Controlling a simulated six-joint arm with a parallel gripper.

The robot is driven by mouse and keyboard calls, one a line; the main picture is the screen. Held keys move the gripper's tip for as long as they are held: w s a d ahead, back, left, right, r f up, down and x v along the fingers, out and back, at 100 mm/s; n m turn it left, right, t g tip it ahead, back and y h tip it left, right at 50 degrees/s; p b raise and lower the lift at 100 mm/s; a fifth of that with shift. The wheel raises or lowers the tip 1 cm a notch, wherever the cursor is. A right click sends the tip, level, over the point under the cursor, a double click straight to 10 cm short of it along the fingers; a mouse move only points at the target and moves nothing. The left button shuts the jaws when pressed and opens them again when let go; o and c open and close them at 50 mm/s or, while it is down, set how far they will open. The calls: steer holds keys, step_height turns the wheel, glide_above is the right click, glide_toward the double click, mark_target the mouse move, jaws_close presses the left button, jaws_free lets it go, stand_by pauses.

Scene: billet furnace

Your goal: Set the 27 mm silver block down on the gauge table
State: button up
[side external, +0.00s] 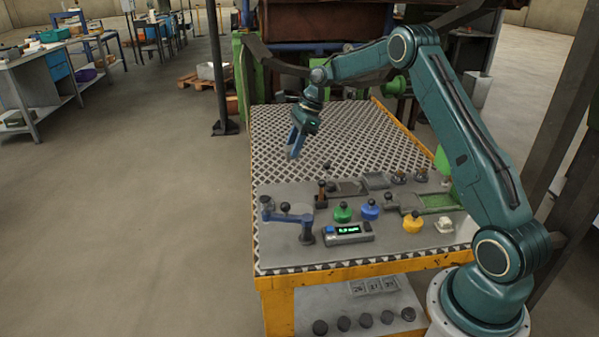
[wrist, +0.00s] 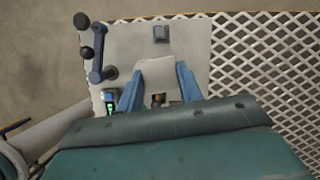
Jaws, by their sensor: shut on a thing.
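My gripper (wrist: 158,70) has its two blue fingers closed on the silver block (wrist: 158,80), a pale grey square piece between them in the wrist view. In the side view my gripper (side external: 291,155) hangs over the mesh top, behind the grey gauge table (side external: 392,243). The block is too small or hidden to make out there. In the wrist view the block appears over the grey plate of the gauge table (wrist: 132,45) and covers part of it. The gap beneath the block cannot be judged.
A blue gauge arm with black knobs (side external: 288,215) and a green-lit display (side external: 348,232) stand on the plate. Green (side external: 343,212), blue (side external: 370,209) and yellow (side external: 413,222) knobbed pieces stand nearby. A small dark grey block (wrist: 161,34) sits on the plate. The mesh behind is mostly clear.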

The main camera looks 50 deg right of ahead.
steer(key=s+a+r+m, duration=0.2)
steer(key=s+r, duration=0.2)
steer(key=s, duration=0.1)
steer(key=shift+s+a+r+t+h, duration=0.2)
steer(key=shift+a+t+h, duration=0.1)
steer(key=shift+a, duration=0.1)
glide_above(298, 211)
steer(key=d, duration=0.1)
steer(key=f, duration=1)
steer(key=s+f, duration=0.1)
steer(key=f, duration=0.4)
steer(key=shift+d+f, duration=0.1)
steer(key=shift+f, duration=0.3)
steer(key=shift+f, duration=2.1)
steer(key=shift+f, duration=0.15)
steer(key=o, duration=1.2)
